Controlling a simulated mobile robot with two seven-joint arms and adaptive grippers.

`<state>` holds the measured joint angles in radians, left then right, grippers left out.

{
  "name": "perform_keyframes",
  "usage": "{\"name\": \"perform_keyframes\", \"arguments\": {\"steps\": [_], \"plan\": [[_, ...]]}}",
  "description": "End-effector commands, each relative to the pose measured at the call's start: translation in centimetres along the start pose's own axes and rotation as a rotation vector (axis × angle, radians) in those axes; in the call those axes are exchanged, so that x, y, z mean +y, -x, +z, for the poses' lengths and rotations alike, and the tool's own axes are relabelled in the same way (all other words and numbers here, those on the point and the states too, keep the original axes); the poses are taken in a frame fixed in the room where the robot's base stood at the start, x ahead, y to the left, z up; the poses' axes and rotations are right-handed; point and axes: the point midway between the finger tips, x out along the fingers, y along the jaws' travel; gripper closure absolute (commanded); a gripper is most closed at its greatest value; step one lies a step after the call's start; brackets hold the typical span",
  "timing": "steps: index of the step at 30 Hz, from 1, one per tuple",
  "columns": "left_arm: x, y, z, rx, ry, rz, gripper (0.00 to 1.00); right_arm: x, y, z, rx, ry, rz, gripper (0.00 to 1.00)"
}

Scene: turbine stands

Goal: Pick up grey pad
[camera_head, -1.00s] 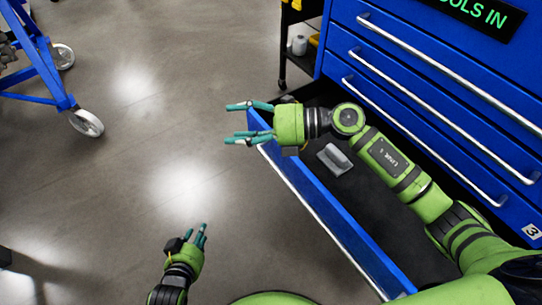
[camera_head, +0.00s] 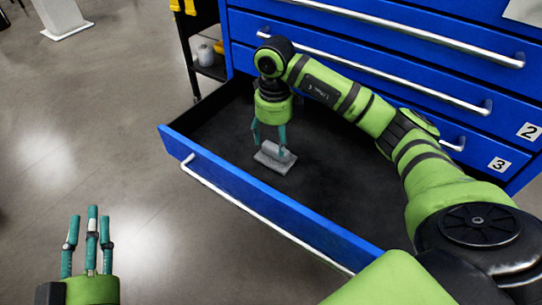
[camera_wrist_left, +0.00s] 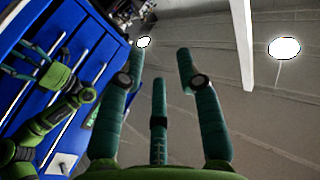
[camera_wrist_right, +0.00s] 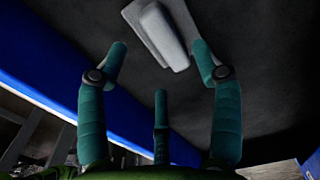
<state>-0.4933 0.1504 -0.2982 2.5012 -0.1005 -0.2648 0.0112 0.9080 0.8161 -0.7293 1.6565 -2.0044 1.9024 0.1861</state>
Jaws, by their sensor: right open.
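The grey pad (camera_head: 274,157) lies on the dark floor of the open drawer (camera_head: 345,205), towards its left end. It has a raised grip along its top. My right gripper (camera_head: 270,148) points down into the drawer at the pad, its fingers on either side of it in the head view. In the right wrist view the pad (camera_wrist_right: 160,30) is ahead of the open fingers (camera_wrist_right: 163,65), close to the right fingertip; I cannot tell whether they touch. My left gripper (camera_head: 88,225) is empty, fingers spread, outside the drawer at the lower left; it also shows in the left wrist view (camera_wrist_left: 165,75).
The blue drawer front (camera_head: 265,205) with its silver handle edges the drawer on the near side. The blue cabinet (camera_head: 400,50) with closed drawers rises behind. A dark cart (camera_head: 205,55) stands at the back left. Bare floor lies at the left.

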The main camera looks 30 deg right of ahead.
Motion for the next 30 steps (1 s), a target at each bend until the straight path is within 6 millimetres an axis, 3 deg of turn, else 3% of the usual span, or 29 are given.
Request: {"name": "perform_keyframes", "arguments": {"steps": [8, 18, 29, 30], "plan": [[1.2, 0.6, -4.4, 0.245, -0.003, 0.026, 0.65, -0.2, -2.2, 0.1, 0.001, 0.000, 0.004, 0.34], [2.5, 3.1, -10.1, 0.564, 0.003, 0.061, 0.65, -0.4, -4.9, 0.1, 0.000, 0.001, 0.003, 0.34], [2.7, 3.7, -11.0, 0.611, 0.004, 0.066, 0.65, -0.5, -5.2, 0.1, -0.002, 0.001, 0.002, 0.34], [2.7, 3.7, -11.0, 0.611, 0.004, 0.066, 0.65, -0.4, -5.2, 0.1, -0.001, 0.001, 0.002, 0.50]]}}
